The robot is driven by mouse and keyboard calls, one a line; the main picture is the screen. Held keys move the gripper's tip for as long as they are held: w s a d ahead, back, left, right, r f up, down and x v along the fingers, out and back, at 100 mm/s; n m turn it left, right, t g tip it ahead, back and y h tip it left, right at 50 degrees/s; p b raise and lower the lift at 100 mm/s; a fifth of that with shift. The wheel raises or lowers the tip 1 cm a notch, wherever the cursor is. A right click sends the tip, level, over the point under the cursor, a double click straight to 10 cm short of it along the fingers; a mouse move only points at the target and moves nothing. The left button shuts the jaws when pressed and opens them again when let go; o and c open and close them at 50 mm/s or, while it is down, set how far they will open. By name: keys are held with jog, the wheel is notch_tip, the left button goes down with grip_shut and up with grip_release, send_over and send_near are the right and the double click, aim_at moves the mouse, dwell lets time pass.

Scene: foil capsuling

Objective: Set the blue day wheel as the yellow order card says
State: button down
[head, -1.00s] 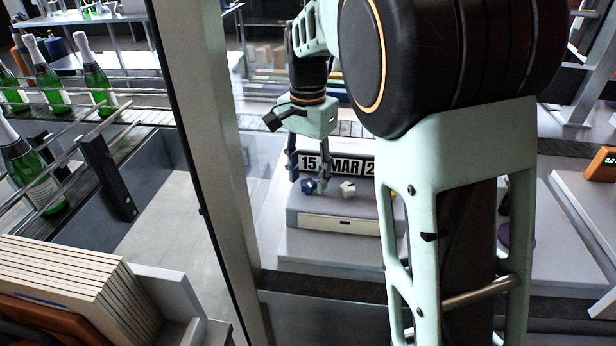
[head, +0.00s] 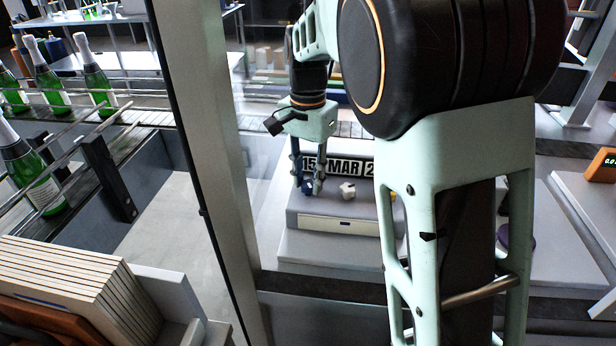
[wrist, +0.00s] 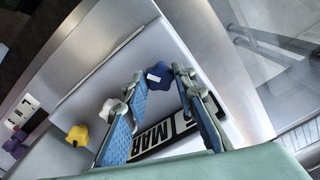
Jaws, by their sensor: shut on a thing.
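The blue day wheel (head: 307,187) is a small lobed knob on the left of the grey date stamp box (head: 372,207). My gripper (head: 311,188) is shut on it from above, with a finger on each side. The wrist view shows the blue wheel (wrist: 158,75) between the fingertips (wrist: 161,78). The date plate (head: 345,166) behind reads 15, MAR and the start of a 2; a finger covers part of the 15 and my arm hides the right end. I see no yellow order card clearly.
A white wheel (head: 347,190) sits just right of the blue one. A yellow wheel (wrist: 77,135) is farther along the row in the wrist view. A metal post (head: 212,150) stands left of the box. Bottles (head: 100,80) stand on the conveyor at left.

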jog(key=n+p, duration=0.1)
jog(key=n, duration=0.4)
jog(key=shift+r, duration=0.1)
jog(key=n+p, duration=0.1)
jog(key=n, duration=0.3)
jog(key=shift+n, duration=0.3)
jog(key=n+p, duration=0.1)
jog(key=n, duration=0.4)
jog(key=shift+d, duration=0.1)
jog(key=shift+w+n+p, duration=0.1)
jog(key=shift+n+p, duration=0.5)
jog(key=shift+n, duration=1.8)
jog(key=c, duration=1.6)
grip_release()
